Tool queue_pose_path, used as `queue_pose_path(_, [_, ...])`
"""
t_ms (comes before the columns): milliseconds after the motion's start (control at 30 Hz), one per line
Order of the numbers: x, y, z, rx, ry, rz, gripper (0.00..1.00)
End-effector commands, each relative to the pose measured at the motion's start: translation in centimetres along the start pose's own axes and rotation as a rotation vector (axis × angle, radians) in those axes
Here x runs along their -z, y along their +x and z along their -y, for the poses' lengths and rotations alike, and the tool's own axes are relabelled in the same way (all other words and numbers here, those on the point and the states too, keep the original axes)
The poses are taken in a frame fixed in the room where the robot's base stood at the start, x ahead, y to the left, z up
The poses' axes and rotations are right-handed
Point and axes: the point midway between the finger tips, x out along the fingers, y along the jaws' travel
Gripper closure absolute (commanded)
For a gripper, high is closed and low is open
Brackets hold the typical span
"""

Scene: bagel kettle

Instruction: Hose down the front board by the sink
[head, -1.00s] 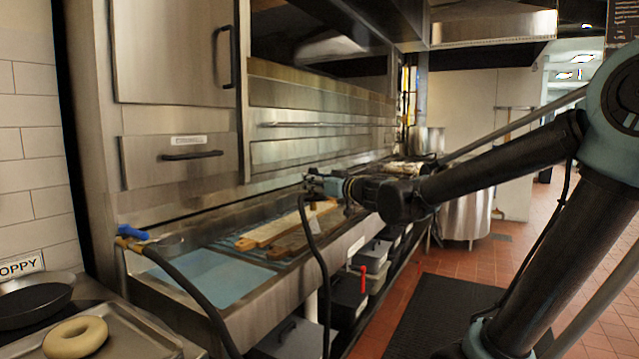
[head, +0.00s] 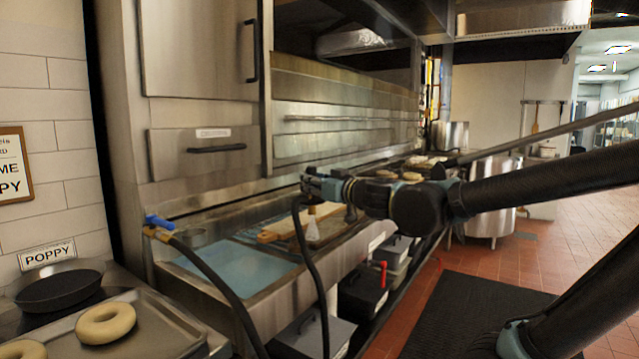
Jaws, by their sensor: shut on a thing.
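My gripper (head: 313,187) is shut on the end of a black hose (head: 308,255), above the sink trough along the wall. The hose hangs down in front of the trough. A small pale cone, which looks like spray, shows just below the gripper (head: 312,222). Two wooden boards lie in the trough on a rack. The rear board (head: 270,235) is light brown with a handle end to the left. The front board (head: 328,232) lies under the pale cone and looks greyish. My arm and gripper hide its right part.
A blue-handled valve (head: 158,222) with a hose stands at the left end of the sink (head: 225,268). A tray with bagels (head: 105,322) and a dark pan (head: 58,290) are at lower left. Bins (head: 360,293) sit below the trough. Bagels lie farther right.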

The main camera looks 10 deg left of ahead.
Motion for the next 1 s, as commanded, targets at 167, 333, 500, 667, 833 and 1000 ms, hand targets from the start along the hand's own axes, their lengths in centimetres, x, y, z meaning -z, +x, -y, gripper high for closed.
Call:
queue_pose_path(167, [0.1,-0.6,2.1,0.004,0.0,-0.007,1.0])
queue_pose_path(333, [0.1,-1.0,3.9,0.004,0.001,-0.009,1.0])
queue_pose_path(500, [0.1,-1.5,5.6,0.004,-0.001,-0.009,1.0])
queue_pose_path(667, [0.1,-2.0,7.2,0.004,0.0,-0.008,1.0])
queue_pose_path(833, [0.1,-2.4,8.9,0.004,0.0,-0.008,1.0])
queue_pose_path(1000, [0.1,-2.9,10.6,0.004,0.0,-0.008,1.0])
